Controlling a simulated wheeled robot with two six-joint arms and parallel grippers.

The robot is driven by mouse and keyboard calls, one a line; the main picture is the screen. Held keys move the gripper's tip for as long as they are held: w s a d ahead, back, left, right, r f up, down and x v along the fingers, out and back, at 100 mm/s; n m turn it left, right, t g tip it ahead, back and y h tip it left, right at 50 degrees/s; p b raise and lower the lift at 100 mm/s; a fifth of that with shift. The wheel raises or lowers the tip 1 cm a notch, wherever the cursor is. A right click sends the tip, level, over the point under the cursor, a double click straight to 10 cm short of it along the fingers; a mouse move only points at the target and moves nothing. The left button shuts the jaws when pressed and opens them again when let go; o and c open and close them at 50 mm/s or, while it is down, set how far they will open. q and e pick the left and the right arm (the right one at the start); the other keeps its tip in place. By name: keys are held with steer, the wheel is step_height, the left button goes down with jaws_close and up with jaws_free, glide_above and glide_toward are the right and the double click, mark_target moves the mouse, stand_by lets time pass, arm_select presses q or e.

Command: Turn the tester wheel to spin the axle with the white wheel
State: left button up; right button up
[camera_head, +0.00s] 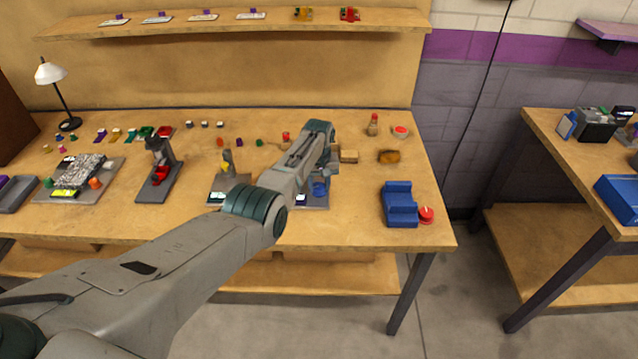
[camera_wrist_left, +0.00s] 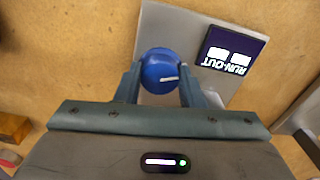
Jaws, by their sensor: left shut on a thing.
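The tester is a grey plate (camera_wrist_left: 210,25) with a dark display reading RUN-OUT (camera_wrist_left: 232,55). A round blue knob with a white mark, which looks like the tester wheel (camera_wrist_left: 160,68), stands on this plate. My left gripper (camera_wrist_left: 158,86) is shut on the blue knob, one finger on each side. In the head view the blue knob (camera_head: 320,189) shows just below my left gripper, and my arm hides part of the tester. I cannot make out an axle with a white wheel on the tester. My right gripper is not in view.
A grey stand (camera_head: 158,175) and a tray of parts (camera_head: 85,178) are to the left. The table's front right corner is clear.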

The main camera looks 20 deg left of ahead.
arm_select(q)
steer(key=m, duration=0.4)
steer(key=shift+r+m, duration=0.1)
steer(key=shift+m, duration=0.2)
steer(key=m, duration=0.4)
steer(key=shift+p, duration=0.35)
steer(key=m, duration=0.5)
steer(key=shift+m, duration=2.1)
steer(key=o, duration=1)
